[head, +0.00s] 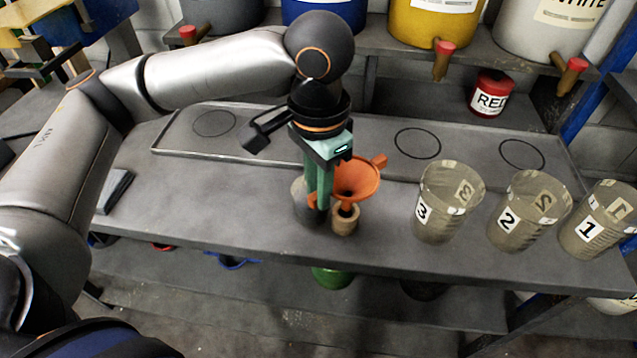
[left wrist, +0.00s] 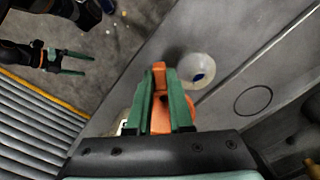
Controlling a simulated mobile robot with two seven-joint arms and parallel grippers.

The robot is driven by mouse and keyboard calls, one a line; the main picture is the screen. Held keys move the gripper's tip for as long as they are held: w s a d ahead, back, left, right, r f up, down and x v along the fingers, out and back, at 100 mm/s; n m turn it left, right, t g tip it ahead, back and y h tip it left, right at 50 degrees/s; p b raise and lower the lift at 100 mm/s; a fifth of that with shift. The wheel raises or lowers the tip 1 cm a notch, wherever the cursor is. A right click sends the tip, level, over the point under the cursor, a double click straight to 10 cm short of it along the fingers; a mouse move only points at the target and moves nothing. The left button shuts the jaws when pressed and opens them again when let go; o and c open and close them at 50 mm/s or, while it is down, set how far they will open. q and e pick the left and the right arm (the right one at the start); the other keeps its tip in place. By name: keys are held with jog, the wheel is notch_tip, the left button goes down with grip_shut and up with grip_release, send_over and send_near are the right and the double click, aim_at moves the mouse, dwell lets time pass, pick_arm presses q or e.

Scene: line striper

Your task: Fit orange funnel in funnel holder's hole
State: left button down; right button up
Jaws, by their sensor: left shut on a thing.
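The orange funnel (head: 358,181) is over the front middle of the bench, its wide mouth facing up. My left gripper (head: 320,203) points down and is shut on the funnel's left side. In the left wrist view the funnel's orange handle (left wrist: 159,112) is between the green fingers. A tan ring-shaped piece (head: 345,224) with a dark hole, seemingly the funnel holder, stands directly under the funnel; I cannot tell whether the spout is inside the hole. My right gripper (left wrist: 72,62) shows in the left wrist view, open and empty, over the floor.
Clear cups marked 3 (head: 437,217), 2 (head: 520,222) and 1 (head: 590,232) stand to the right. A shallow tray (head: 300,160) lies behind. A red can (head: 488,98) and large buckets are at the back.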

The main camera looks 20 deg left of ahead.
pick_arm(q)
jog(key=shift+f, duration=1.9)
dwell(1.0)
jog(key=shift+f, duration=0.7)
jog(key=shift+p, duration=0.65)
jog(key=c, duration=0.7)
grip_release()
jog(key=shift+c, duration=0.2)
jog(key=shift+o, duration=0.3)
jog(key=shift+r, duration=0.1)
